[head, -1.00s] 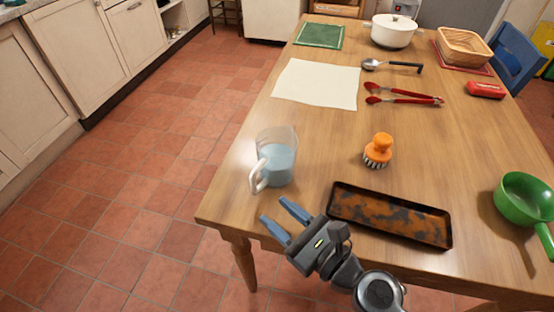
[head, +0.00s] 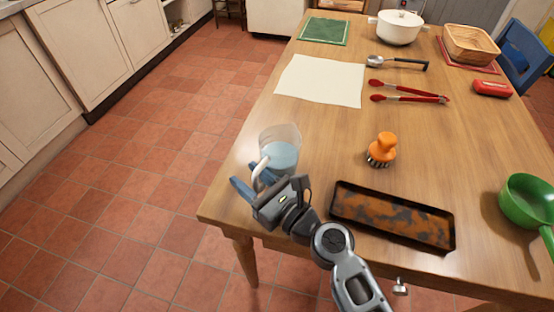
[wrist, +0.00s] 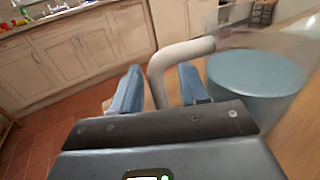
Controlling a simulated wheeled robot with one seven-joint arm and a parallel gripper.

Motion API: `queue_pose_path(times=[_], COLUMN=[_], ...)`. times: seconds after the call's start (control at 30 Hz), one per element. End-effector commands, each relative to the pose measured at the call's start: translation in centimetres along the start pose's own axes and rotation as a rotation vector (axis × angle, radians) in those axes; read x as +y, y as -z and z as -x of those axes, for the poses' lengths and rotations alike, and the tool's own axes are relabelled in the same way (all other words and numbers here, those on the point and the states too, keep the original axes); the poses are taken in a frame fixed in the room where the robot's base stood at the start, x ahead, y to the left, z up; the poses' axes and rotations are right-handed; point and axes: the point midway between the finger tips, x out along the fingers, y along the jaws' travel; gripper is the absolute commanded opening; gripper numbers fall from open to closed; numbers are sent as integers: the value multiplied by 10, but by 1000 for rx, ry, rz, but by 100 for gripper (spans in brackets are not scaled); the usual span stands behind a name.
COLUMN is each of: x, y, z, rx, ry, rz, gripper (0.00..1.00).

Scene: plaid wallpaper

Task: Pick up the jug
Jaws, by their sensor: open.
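The jug (head: 281,145) is clear with a pale handle and what looks like blue-grey contents. It stands upright near the table's left front edge. My gripper (head: 252,181) is at the jug's near left side, by the handle, and hides the jug's lower part in the head view. In the wrist view, the handle (wrist: 165,62) comes down between the two blue fingers of my gripper (wrist: 153,88). The fingers are apart, with a gap on the left of the handle. The jug's body (wrist: 255,85) is to the right of the right finger.
A rusty baking tray (head: 392,216) lies right of my arm. An orange brush (head: 382,149) stands right of the jug. A green pan (head: 526,201) is at the right. A cream sheet (head: 320,82) and red tongs (head: 408,92) lie farther back.

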Motion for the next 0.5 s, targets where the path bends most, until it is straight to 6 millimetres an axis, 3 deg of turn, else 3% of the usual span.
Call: queue_pose_path(times=[0.23,0.5], x=[0,0], y=[1,0], z=[-2,-2], rx=[1,1], ry=[0,0], rz=[0,1], gripper=[44,19])
